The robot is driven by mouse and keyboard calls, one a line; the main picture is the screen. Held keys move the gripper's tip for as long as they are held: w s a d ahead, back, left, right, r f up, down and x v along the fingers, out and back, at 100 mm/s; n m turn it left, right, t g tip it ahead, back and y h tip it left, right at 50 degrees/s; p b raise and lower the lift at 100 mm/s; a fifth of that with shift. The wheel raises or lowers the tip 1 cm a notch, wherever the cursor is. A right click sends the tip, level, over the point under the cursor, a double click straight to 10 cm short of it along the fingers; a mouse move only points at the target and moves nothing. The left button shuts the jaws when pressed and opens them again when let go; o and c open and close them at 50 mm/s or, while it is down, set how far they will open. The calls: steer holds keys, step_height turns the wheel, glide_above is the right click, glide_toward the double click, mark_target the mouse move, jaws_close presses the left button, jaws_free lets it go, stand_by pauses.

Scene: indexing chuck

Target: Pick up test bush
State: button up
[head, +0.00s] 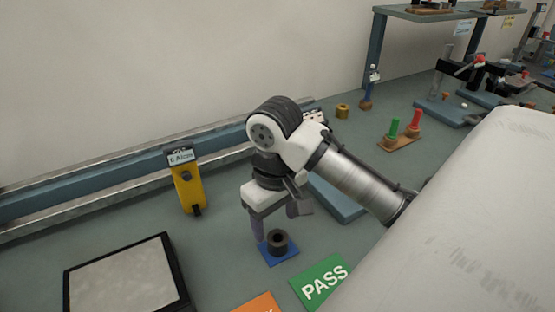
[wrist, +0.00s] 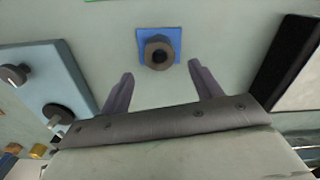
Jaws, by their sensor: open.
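The test bush (head: 278,240) is a dark, hollow, ring-like piece standing on a small blue square pad (head: 270,259) on the bench. It also shows in the wrist view (wrist: 158,53), with the pad (wrist: 143,34) under it. My gripper (head: 275,225) is close to the bush in the head view. In the wrist view my gripper (wrist: 160,70) has its two fingers wide apart, with nothing between them. The bush lies ahead of the gap between the fingertips, apart from both. In the head view one finger and the wrist partly hide the area behind the bush.
A green PASS card (head: 322,281) and an orange card (head: 259,304) lie in front of the pad. A black-framed grey plate (head: 120,280) is at left. A yellow stand (head: 187,188) stands by the rail. A blue-grey plate (head: 337,198) lies behind the gripper.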

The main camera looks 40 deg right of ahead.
mark_target(278, 238)
steer(key=f, duration=0.2)
steer(key=s+f+p, duration=0.1)
steer(key=f, duration=0.1)
steer(key=shift+f, duration=0.85)
steer(key=c, duration=1.3)
steer(key=shift+o, duration=0.2)
steer(key=shift+r, duration=0.1)
